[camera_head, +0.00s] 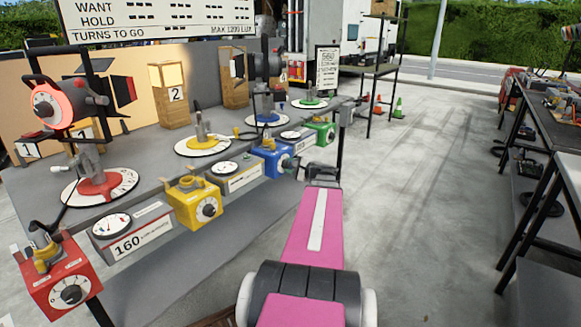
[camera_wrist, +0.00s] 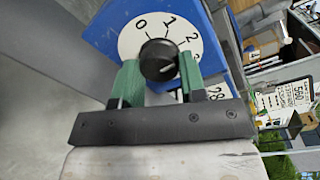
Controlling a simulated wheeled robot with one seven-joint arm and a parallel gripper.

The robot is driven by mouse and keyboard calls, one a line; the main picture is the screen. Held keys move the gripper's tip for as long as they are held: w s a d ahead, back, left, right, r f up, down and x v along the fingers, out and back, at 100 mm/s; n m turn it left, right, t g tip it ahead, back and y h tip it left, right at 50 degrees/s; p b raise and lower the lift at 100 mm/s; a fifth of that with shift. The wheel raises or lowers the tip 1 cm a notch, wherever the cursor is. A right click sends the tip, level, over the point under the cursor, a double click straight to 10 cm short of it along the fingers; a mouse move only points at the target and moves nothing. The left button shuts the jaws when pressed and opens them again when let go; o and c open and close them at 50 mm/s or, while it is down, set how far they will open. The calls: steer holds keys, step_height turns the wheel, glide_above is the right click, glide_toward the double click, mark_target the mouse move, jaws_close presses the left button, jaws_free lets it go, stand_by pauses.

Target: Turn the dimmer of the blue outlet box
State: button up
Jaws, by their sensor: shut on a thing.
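The blue outlet box (camera_head: 271,163) is mounted on the front edge of the grey bench in the head view. In the wrist view the blue box (camera_wrist: 110,30) fills the upper middle. Its black dimmer knob (camera_wrist: 158,60) sits on a white dial (camera_wrist: 190,30) marked 0, 1, 2 and on. My gripper (camera_wrist: 160,78) has its green fingers on either side of the knob, shut on it. The knob's pointer is hard to read. In the head view my pink arm reaches the box from the right, and the fingertips are hard to make out.
Along the bench edge stand a red box (camera_head: 61,282), a yellow box (camera_head: 195,203) and a green box (camera_head: 323,132), with meters between them. Lamps stand on the bench top. A dark table (camera_head: 553,133) is at right. The floor (camera_head: 415,200) between is clear.

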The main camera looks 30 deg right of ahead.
steer(key=o, duration=0.9)
steer(key=shift+s, duration=0.1)
steer(key=v, duration=1)
steer(key=shift+s+d+r, duration=0.1)
steer(key=shift+s, duration=0.25)
steer(key=shift+w, duration=0.15)
steer(key=x, duration=1)
steer(key=shift+w, duration=0.3)
steer(key=shift+s, duration=0.15)
